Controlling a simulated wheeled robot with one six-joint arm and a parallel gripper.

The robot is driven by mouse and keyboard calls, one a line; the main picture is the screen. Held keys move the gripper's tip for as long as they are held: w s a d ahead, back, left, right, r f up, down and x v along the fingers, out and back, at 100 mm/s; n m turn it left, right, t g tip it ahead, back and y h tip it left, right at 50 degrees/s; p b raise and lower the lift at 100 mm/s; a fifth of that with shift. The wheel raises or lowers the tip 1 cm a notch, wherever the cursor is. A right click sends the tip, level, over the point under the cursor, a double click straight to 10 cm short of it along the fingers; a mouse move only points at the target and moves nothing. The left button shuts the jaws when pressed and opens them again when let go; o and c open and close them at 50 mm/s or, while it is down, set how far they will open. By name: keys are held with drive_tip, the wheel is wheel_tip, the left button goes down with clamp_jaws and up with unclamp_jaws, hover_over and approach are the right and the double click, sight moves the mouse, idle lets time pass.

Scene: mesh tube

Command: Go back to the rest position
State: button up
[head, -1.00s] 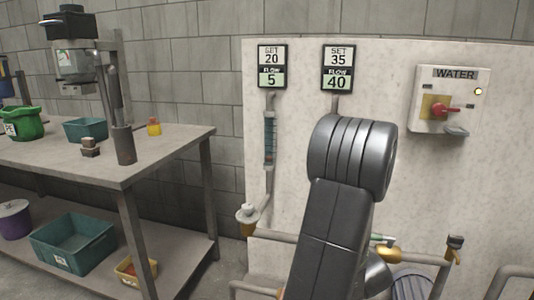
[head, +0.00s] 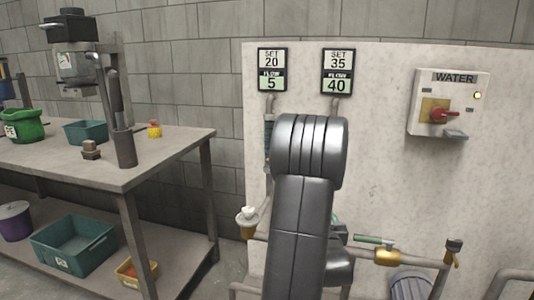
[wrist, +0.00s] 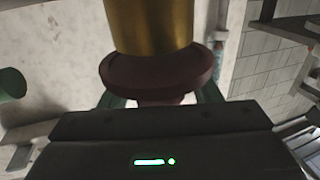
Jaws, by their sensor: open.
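My gripper (wrist: 160,98) is open in the wrist view, its greenish fingers partly hidden behind a dark red round flange or wheel (wrist: 160,72) on a brass cylinder (wrist: 150,22). I cannot tell whether they touch it. In the head view my own arm stands before the middle of the panel and hides my gripper. A brass valve (head: 388,257) with a green lever (head: 373,239) shows just right of my arm. A white knob (head: 248,215) is at its left.
The pale panel (head: 400,180) carries displays reading SET 20 FLOW 5 (head: 272,70) and SET 35 FLOW 40 (head: 338,71). A WATER switch box (head: 447,103) is at right. A workbench (head: 175,145) stands at left with bins and a press. A brass tap (head: 453,250) is at lower right.

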drive_tip(key=shift+d+r+m+g+h+p, duration=0.15)
drive_tip(key=shift+m+h+p, duration=0.6)
drive_tip(key=shift+h+p, duration=0.45)
drive_tip(key=shift+d+r+m+g+h+p, duration=0.15)
drive_tip(key=shift+m+h+p, duration=0.6)
drive_tip(key=shift+h+p, duration=0.4)
drive_tip(key=m+g+h+p, duration=0.1)
drive_tip(key=m+h+p, duration=0.1)
drive_tip(key=p, duration=0.1)
drive_tip(key=m+g+h+p, duration=0.1)
drive_tip(key=h+p, duration=0.2)
drive_tip(key=shift+s+d+f+m+g, duration=0.1)
drive_tip(key=shift+d+m+g, duration=0.1)
drive_tip(key=shift+m+g, duration=0.15)
drive_tip(key=m+g+h+p, duration=0.1)
drive_tip(key=p, duration=0.1)
drive_tip(key=m+g+h+p, duration=0.1)
drive_tip(key=h+p, duration=0.1)
drive_tip(key=shift+s+d+m+g, duration=0.15)
drive_tip(key=shift+m+g, duration=0.2)
drive_tip(key=shift+s+d+f+m+g+h+p, duration=0.1)
drive_tip(key=shift+m+g+h+p, duration=0.3)
drive_tip(key=shift+g+h+p, duration=0.1)
drive_tip(key=shift+s+f+m+g+h+p, duration=0.1)
drive_tip(key=shift+m+g+h+p, duration=0.3)
drive_tip(key=shift+g+h+p, duration=0.1)
drive_tip(key=shift+r, duration=0.1)
